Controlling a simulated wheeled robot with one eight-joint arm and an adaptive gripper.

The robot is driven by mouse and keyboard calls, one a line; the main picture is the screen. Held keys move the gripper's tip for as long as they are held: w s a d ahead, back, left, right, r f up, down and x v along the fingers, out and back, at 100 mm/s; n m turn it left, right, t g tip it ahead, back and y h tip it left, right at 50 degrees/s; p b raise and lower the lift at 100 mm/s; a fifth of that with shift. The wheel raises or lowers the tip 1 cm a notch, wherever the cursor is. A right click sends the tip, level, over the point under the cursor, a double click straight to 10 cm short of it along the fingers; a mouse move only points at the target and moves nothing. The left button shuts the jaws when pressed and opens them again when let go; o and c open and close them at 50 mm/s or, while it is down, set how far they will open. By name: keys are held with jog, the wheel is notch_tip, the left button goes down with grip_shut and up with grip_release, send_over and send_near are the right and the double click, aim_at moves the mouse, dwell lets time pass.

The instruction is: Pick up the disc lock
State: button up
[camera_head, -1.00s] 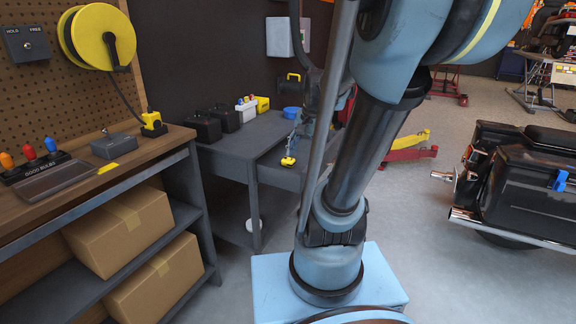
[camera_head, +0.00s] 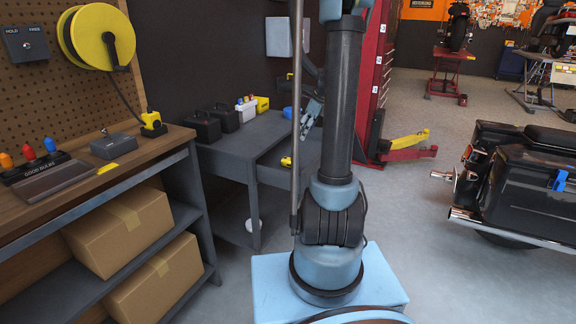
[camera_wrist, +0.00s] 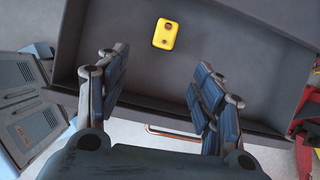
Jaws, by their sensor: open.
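The yellow item that looks like the disc lock (camera_wrist: 165,33) lies flat in a grey open drawer (camera_wrist: 220,30) in the wrist view. It has a dark round spot and a small dark mark. In the head view a small part of the yellow item (camera_head: 286,161) shows in the drawer of the grey bench. My gripper (camera_wrist: 160,80) is open and empty, its two fingers spread on either side. In the wrist picture the yellow item appears beyond the fingertips, between their lines and apart from both. In the head view my arm and gripper partly cover the drawer.
Dark boxes (camera_head: 203,127) and a white caddy (camera_head: 246,109) stand on the grey bench (camera_head: 235,147). A wooden workbench (camera_head: 130,155) is at left. A red lift post (camera_head: 376,80) stands behind my arm. A black motorcycle (camera_head: 530,175) is at right, with open floor between.

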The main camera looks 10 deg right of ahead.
jog(key=w, duration=0.1)
send_over(289, 159)
jog(key=s+d, duration=0.2)
jog(key=shift+m, duration=0.3)
jog(key=f, duration=1.1)
jog(key=shift+w+d+f, duration=0.1)
jog(key=shift+w+f, duration=0.15)
jog(key=shift+f, duration=0.05)
jog(key=shift+a+x, duration=0.2)
jog(key=shift+x, duration=2.4)
jog(key=shift+w+r, duration=0.1)
jog(key=c, duration=1.4)
